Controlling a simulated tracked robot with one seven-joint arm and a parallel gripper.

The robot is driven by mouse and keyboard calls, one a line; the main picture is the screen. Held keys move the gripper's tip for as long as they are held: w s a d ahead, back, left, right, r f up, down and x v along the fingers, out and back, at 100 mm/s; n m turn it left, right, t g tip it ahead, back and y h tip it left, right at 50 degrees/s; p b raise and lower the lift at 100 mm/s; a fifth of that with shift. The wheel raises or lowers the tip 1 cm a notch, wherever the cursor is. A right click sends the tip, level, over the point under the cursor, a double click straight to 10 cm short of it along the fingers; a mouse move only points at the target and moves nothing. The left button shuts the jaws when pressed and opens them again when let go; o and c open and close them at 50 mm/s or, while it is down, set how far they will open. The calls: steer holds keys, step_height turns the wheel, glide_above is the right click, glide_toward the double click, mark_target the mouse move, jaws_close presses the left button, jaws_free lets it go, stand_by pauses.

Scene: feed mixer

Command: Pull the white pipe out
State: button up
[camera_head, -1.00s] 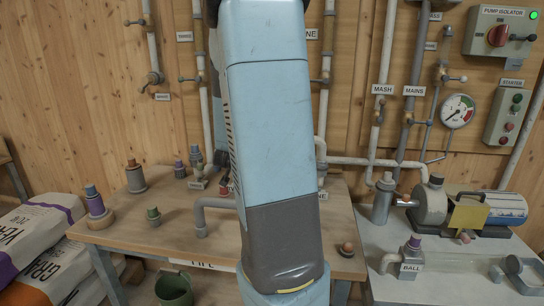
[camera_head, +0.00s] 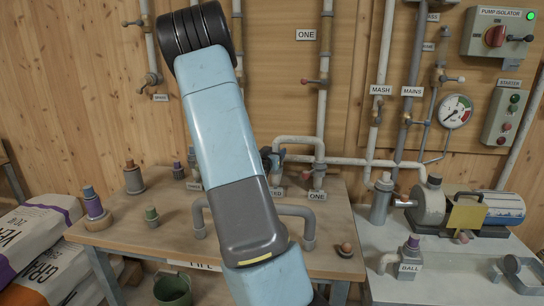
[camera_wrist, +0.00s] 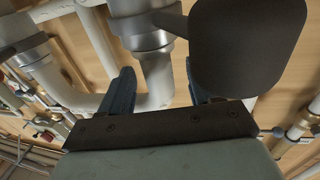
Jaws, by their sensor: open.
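In the head view a white bent pipe (camera_head: 298,141) arches over the back of the wooden bench, beside a plate marked ONE. My gripper (camera_head: 268,157) shows only partly there, dark blue near the arch's left end, with my arm in front. In the wrist view my gripper (camera_wrist: 158,70) is open, its two blue fingers on either side of a white pipe (camera_wrist: 157,85) below a grey metal coupling (camera_wrist: 143,30). The pipe bends away to the left. Whether the fingers touch it I cannot tell. A dark rounded plate hides the upper right.
A grey U-shaped pipe (camera_head: 296,211) stands at the front of the bench (camera_head: 130,230). Several capped fittings stand at its left. A pump (camera_head: 432,204) and a gauge (camera_head: 457,111) are at the right. Wall pipes with valves rise behind. Sacks (camera_head: 40,232) lie at the left.

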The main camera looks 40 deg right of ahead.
steer(key=shift+x, duration=1.85)
jaws_close()
steer(key=c, duration=0.5)
jaws_free()
steer(key=c, duration=0.6)
steer(key=shift+c, duration=0.2)
steer(key=shift+r, duration=0.55)
